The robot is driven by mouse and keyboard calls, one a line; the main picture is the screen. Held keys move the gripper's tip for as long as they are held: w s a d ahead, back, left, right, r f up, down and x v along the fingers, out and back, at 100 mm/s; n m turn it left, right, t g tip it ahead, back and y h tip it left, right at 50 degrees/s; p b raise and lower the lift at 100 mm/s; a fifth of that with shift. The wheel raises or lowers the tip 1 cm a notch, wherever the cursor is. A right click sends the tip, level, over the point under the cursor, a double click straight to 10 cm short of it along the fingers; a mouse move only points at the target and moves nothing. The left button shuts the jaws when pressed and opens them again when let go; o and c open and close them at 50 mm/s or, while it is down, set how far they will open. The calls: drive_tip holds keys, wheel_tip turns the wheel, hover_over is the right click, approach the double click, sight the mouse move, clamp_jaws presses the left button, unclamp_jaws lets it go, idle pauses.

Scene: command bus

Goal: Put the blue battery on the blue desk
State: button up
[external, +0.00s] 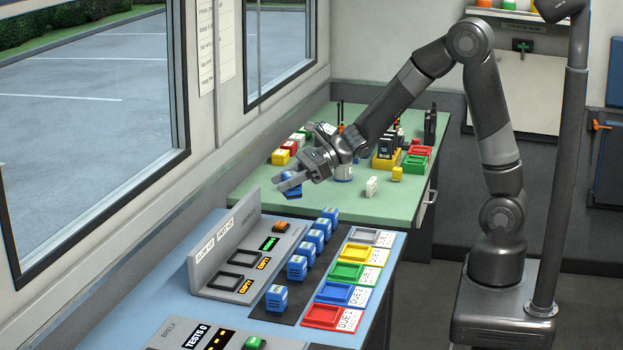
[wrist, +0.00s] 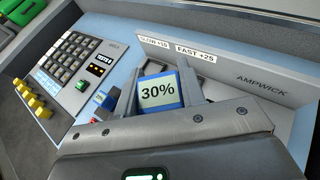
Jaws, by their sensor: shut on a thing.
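My gripper (external: 284,186) is shut on a blue battery (external: 294,190), held in the air above the back end of the blue desk (external: 170,300). In the wrist view the battery (wrist: 158,92) sits between the two fingers, with "30%" on its pale display. The blue desk's surface (wrist: 125,62) also shows there, below the held battery. Several other blue batteries (external: 297,268) stand in a row on a dark mat on the desk.
A grey charger (external: 232,290) with SLOW +10 and FAST +25 labels has two bays marked empty. Coloured trays (external: 323,317) line the desk's right side. A test panel (wrist: 82,66) is at the front. The green table (external: 245,205) behind holds radios and coloured blocks.

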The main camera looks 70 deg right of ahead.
drive_tip(key=s+a+f+n+g+y, duration=0.2)
drive_tip(key=s+a+f+n+g, duration=0.3)
drive_tip(key=n+g, duration=0.4)
drive_tip(key=s+a+f+n+g+y, duration=0.15)
drive_tip(key=s+f+n+g, duration=0.25)
drive_tip(key=s+n+g, duration=0.45)
drive_tip(key=s+d+f+n+g+h, duration=0.1)
drive_tip(key=d+n+g+h, duration=0.1)
drive_tip(key=n+h, duration=0.75)
drive_tip(key=d+n+g+h, duration=0.2)
drive_tip(key=n+g+h, duration=0.1)
drive_tip(key=n+h, duration=0.6)
drive_tip(key=w+r+n+t+h, duration=0.2)
drive_tip(key=w+r+n+t, duration=0.1)
drive_tip(key=n+t, duration=0.6)
drive_tip(key=w+r+n+t+h, duration=0.2)
drive_tip(key=w+n+t, duration=0.2)
drive_tip(key=n+t, duration=0.5)
drive_tip(key=w+a+r+n+t+y, duration=0.4)
drive_tip(key=a+r+n+t+y, duration=0.3)
drive_tip(key=a+n+y, duration=0.4)
drive_tip(key=shift+a+f, duration=0.25)
drive_tip(key=shift+f, duration=3.05)
drive_tip(key=shift+a+f, duration=0.25)
drive_tip(key=shift+f, duration=3.1)
drive_tip(key=shift+a+f, duration=0.25)
drive_tip(key=shift+f, duration=3.05)
